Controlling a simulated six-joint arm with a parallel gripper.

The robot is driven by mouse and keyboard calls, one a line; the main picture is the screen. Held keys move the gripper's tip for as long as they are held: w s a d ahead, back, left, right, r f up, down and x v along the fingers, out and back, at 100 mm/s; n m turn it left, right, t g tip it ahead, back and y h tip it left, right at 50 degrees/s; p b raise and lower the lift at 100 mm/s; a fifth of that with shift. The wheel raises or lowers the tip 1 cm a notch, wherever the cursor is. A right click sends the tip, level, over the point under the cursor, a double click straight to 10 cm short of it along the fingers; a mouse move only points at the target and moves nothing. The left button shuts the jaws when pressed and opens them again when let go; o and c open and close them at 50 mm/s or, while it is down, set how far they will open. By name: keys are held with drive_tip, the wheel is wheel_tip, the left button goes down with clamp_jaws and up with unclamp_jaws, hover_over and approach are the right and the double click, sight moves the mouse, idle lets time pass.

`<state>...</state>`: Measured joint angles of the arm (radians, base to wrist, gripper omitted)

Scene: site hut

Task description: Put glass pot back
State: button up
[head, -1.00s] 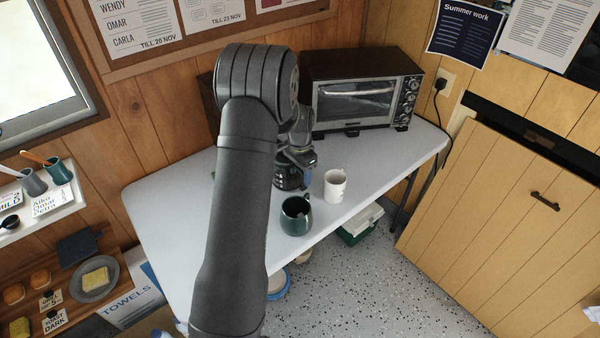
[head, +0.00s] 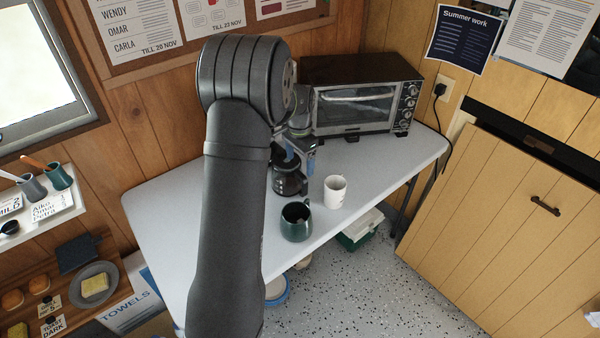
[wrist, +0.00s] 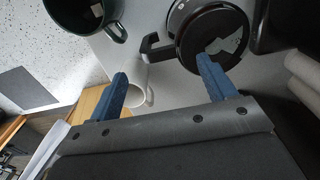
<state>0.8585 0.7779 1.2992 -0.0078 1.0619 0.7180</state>
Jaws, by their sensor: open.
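The glass pot (head: 290,182), dark with a black handle, stands on the white table in the head view. In the wrist view the pot (wrist: 206,28) is at the top, and its handle (wrist: 152,46) points left between my finger lines. My gripper (wrist: 161,67) is open and empty, its blue fingers spread. The right fingertip overlaps the pot's lid in the picture; I cannot tell whether they touch. In the head view my gripper (head: 297,157) is just behind and above the pot, partly hidden by my arm.
A dark green mug (head: 296,222) and a white mug (head: 335,191) stand close to the pot, towards the table's front edge. A toaster oven (head: 358,108) stands at the back. The table (head: 165,215) is bare at left; my arm hides part of it.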

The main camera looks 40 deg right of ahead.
sight(300, 174)
drive_tip(key=shift+r, duration=2.1)
wheel_tip(300, 174, down, 12)
drive_tip(key=shift+r, duration=1.55)
